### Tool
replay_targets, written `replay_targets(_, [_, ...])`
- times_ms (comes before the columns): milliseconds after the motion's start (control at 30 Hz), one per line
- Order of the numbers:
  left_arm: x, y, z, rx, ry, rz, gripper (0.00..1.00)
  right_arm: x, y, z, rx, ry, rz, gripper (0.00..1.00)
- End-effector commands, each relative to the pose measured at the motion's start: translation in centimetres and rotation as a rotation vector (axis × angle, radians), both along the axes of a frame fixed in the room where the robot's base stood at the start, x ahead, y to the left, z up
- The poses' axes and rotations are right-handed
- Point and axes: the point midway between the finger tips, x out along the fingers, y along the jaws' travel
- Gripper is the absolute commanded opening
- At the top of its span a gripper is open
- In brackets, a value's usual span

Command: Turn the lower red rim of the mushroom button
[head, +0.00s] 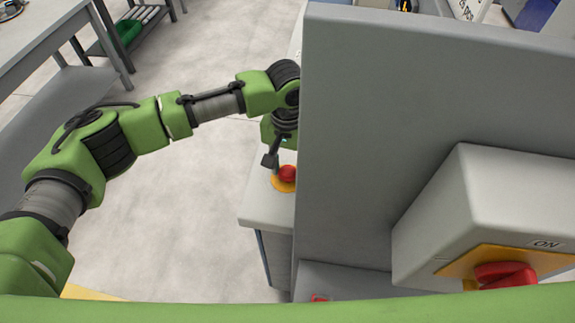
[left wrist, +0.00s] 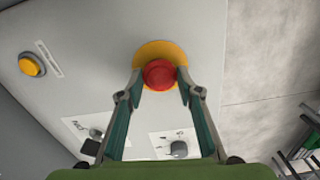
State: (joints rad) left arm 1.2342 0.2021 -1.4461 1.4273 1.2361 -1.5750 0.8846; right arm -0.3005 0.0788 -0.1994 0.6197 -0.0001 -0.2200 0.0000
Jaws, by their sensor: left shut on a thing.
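The red mushroom button (head: 287,173) sits on a yellow round plate at the top of the grey cabinet, near its left edge. In the left wrist view the red button (left wrist: 159,74) is in front of the yellow plate (left wrist: 152,48). My left gripper (left wrist: 160,80) has one fingertip at each side of the button and is shut on it. In the head view my left gripper (head: 272,160) is beside the button, partly hidden by the grey panel. The button's lower rim cannot be made out apart from its cap. My right gripper is not in view.
A tall grey panel (head: 400,110) stands right of the button. A box with a red switch (head: 505,274) is at the lower right. A yellow button (left wrist: 31,66) and a dark knob (left wrist: 179,149) are on the same surface. Open floor (head: 190,220) lies to the left.

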Motion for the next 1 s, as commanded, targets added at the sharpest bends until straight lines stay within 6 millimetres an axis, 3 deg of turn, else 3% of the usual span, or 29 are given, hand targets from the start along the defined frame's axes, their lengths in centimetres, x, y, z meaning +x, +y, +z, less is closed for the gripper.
replay_targets(33, [-0.2, 0.1, -0.2, 0.003, 0.004, 0.000, 0.11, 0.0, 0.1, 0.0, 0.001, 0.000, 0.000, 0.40])
replay_targets(67, [-0.2, 0.1, -0.2, 0.003, 0.004, 0.000, 0.35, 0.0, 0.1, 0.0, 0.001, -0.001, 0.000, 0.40])
replay_targets(100, [-0.2, 0.1, -0.2, 0.003, 0.004, 0.000, 0.46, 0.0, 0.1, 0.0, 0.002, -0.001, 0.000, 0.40])
replay_targets(133, [-0.2, 0.1, -0.2, 0.003, 0.004, 0.000, 0.50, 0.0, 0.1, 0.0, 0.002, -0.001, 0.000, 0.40])
replay_targets(567, [0.0, 0.0, 0.7, -0.001, 0.001, 0.001, 0.50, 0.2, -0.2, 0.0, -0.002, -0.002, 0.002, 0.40])
replay_targets(1000, [0.0, 0.0, 9.2, 0.000, 0.001, 0.000, 0.50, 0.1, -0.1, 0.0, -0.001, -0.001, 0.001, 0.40])
